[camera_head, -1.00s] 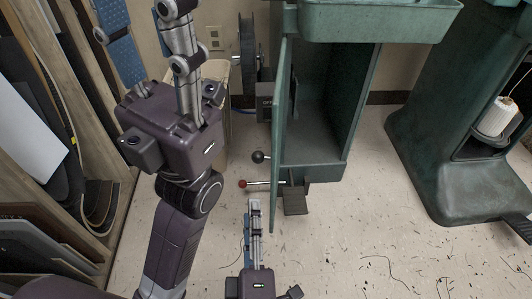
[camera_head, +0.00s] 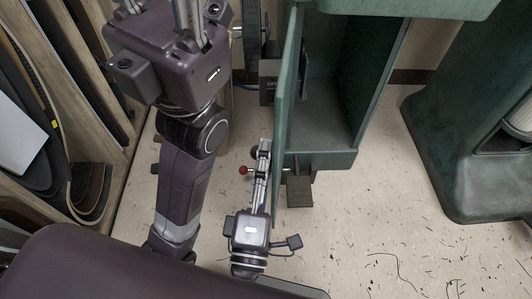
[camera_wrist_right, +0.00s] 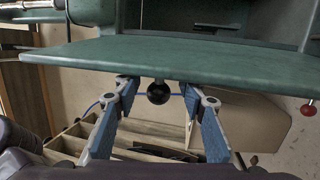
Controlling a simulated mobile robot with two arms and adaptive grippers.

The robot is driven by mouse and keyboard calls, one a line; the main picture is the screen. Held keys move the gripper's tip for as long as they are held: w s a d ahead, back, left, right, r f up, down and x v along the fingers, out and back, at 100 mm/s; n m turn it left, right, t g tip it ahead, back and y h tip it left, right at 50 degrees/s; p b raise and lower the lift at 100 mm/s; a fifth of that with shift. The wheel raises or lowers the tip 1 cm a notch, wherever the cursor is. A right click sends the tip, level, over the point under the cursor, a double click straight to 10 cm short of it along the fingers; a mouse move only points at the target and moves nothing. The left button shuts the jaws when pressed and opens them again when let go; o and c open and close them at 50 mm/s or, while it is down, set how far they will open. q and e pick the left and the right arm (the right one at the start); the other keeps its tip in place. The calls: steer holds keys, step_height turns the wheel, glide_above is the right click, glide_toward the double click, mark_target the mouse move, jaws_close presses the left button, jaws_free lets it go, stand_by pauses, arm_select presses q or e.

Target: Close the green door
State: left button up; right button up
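The green door (camera_head: 287,110) stands open on the green machine and shows nearly edge-on in the head view. In the right wrist view the door (camera_wrist_right: 180,62) spans the picture as a wide panel. My right gripper (camera_head: 264,146) is at the door's left face. Its blue fingers are apart, and in the right wrist view a black ball knob (camera_wrist_right: 158,92) shows between them, with gaps on both sides. In the head view the gripper mostly hides this knob. My left gripper (camera_head: 165,12) is at the top left, fingers spread, tips cut off by the picture edge.
The open cabinet (camera_head: 333,90) is to the right of the door. A red knob (camera_head: 243,170) is left of the right gripper, and a pedal (camera_head: 299,191) sits below the cabinet. Another green machine (camera_head: 465,150) stands right. Wooden racks (camera_head: 110,135) stand left. Floor between machines is clear.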

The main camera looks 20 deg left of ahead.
steer(key=shift+w+r, duration=0.1)
steer(key=shift+w, duration=0.45)
steer(key=shift+c, duration=0.2)
jaws_close()
